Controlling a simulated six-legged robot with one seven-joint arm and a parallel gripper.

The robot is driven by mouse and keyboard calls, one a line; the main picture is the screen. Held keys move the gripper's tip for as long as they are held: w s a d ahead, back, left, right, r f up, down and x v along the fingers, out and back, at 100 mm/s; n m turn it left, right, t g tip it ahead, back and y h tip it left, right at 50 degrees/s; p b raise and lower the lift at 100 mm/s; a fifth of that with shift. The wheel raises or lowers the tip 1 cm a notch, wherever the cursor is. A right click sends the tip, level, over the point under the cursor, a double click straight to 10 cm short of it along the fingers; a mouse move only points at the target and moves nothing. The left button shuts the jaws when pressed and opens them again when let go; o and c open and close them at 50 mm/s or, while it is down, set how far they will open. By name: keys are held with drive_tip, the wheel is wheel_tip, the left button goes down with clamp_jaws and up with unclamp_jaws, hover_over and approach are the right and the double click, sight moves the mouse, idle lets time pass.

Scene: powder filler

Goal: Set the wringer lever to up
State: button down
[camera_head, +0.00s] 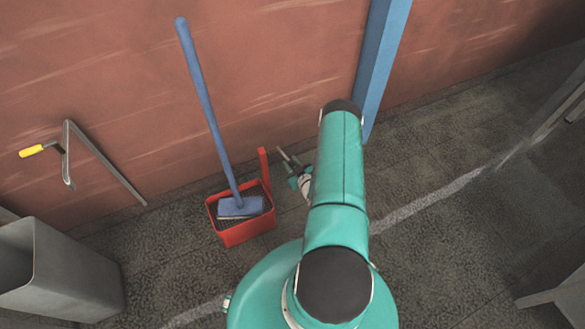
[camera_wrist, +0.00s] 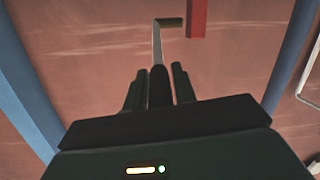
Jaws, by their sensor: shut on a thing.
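The wringer lever is a thin grey rod (camera_wrist: 157,45) in the wrist view, with a dark grip at its near end and a short brown bar at its far end. My gripper (camera_wrist: 158,80) is shut around the dark grip. The brown bar reaches toward a red post (camera_wrist: 196,18). In the head view, the red post (camera_head: 264,165) rises from the right rear of a red bucket (camera_head: 243,233). The lever (camera_head: 283,154) shows small beside it. My gripper (camera_head: 296,181) is right of the bucket, partly hidden by my arm.
A blue-handled mop (camera_head: 205,95) stands in the bucket, leaning toward the red-brown wall. A blue post (camera_head: 378,65) stands behind my arm. A grey bin (camera_head: 65,275) and a bent metal rail with a yellow grip (camera_head: 32,151) are at the left. The right floor is largely clear.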

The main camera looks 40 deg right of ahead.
drive_tip(key=w+d+r+g+y, duration=0.2)
drive_tip(key=w+r+g, duration=0.4)
drive_tip(key=r+g, duration=0.1)
idle(0.5)
drive_tip(key=shift+w, duration=0.2)
drive_tip(key=c, duration=1.1)
unclamp_jaws()
drive_tip(key=shift+s+a, duration=0.1)
drive_tip(key=v, duration=1.3)
drive_tip(key=shift+s+r, duration=0.25)
drive_tip(key=shift+w+r, duration=0.1)
